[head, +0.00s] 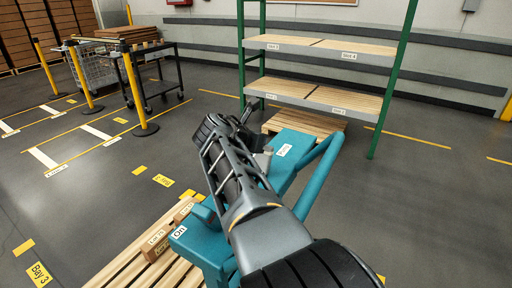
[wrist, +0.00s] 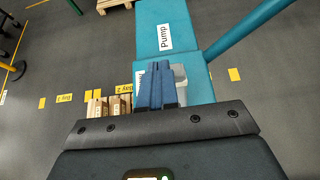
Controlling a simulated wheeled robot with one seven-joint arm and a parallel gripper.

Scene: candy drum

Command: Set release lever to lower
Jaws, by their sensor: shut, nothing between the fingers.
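A teal machine (head: 295,145) stands in front of me, with a "Pump" label that also shows on its top in the wrist view (wrist: 165,38). A small light grey part (head: 263,160) sits beside that label; it also shows just behind my fingers in the wrist view (wrist: 180,73). I cannot tell whether this is the release lever. No lever marking is readable. My gripper (wrist: 159,66) is shut and empty, its dark blue fingers overlapping the grey part in the wrist view. I cannot tell whether they touch it. In the head view my arm hides part of the machine.
A wooden pallet (head: 130,265) with small labelled boxes (head: 160,241) lies at the machine's near left. A shelf rack (head: 320,52) with another pallet (head: 305,122) stands behind. A black cart (head: 160,85) and yellow posts (head: 138,95) stand at left. Open floor lies right.

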